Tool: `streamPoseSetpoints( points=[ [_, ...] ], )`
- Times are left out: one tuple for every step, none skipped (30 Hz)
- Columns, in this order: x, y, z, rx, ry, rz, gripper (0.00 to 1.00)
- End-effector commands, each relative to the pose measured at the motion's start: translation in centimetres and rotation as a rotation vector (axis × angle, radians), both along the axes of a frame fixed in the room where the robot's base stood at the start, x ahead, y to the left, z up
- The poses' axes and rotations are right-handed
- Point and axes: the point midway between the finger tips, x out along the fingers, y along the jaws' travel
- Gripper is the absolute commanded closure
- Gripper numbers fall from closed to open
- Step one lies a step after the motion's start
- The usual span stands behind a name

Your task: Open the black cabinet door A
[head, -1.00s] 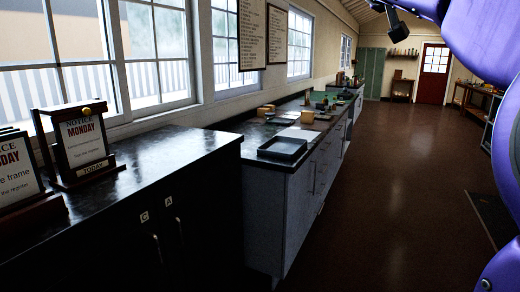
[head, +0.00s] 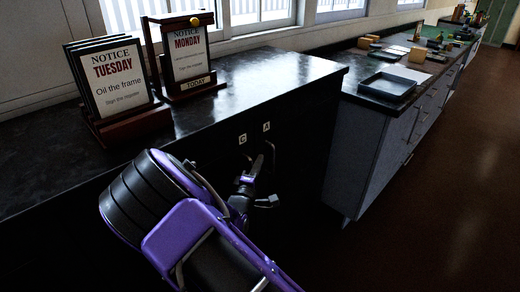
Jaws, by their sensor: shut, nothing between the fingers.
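The black cabinet (head: 320,100) stands under the window, its front dark. The label A (head: 266,126) marks the right-hand door, black cabinet door A (head: 296,150), which looks closed. Its upright handle (head: 273,153) shows just below the label, its lower part close to my gripper. My gripper (head: 268,198) is in front of the cabinet doors, low by the handle of A, with my purple and black arm coming from below. It is shut with nothing in it. I cannot tell whether it touches the handle.
Label C (head: 242,139) marks the neighbouring door on the left. On the cabinet top stand a Tuesday notice frame (head: 120,80) and a Monday notice frame (head: 188,58). A grey counter with a dark tray (head: 388,86) stands to the right. The brown floor (head: 450,190) there is clear.

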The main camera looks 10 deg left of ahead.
Motion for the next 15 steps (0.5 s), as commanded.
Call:
streamPoseSetpoints(
  points=[
    [-0.6, -0.4, -2.0, -0.020, 0.030, 0.009, 1.00],
    [-0.9, -0.4, -2.9, -0.025, 0.044, 0.016, 1.00],
    [-1.2, -0.5, -3.7, -0.032, 0.057, 0.020, 1.00],
    [-1.3, -0.6, -4.1, -0.035, 0.064, 0.023, 1.00],
    [-1.3, -0.7, -4.4, -0.035, 0.068, 0.026, 1.00],
    [-1.1, -0.7, -4.6, -0.036, 0.072, 0.027, 1.00],
    [-0.9, -0.7, -4.7, -0.036, 0.072, 0.028, 1.00],
    [-0.6, -0.8, -4.7, -0.036, 0.072, 0.028, 1.00],
    [-0.1, -0.8, -4.7, -0.036, 0.072, 0.027, 1.00],
    [0.4, -0.9, -4.7, -0.036, 0.070, 0.026, 1.00],
    [0.9, -1.0, -4.7, -0.036, 0.070, 0.026, 1.00],
    [1.6, -1.0, -4.7, -0.035, 0.069, 0.027, 1.00],
    [2.2, -1.1, -4.7, -0.035, 0.068, 0.027, 1.00],
    [2.8, -1.2, -4.7, -0.036, 0.070, 0.025, 1.00],
    [3.5, -1.3, -4.7, -0.036, 0.069, 0.026, 1.00]
  ],
)
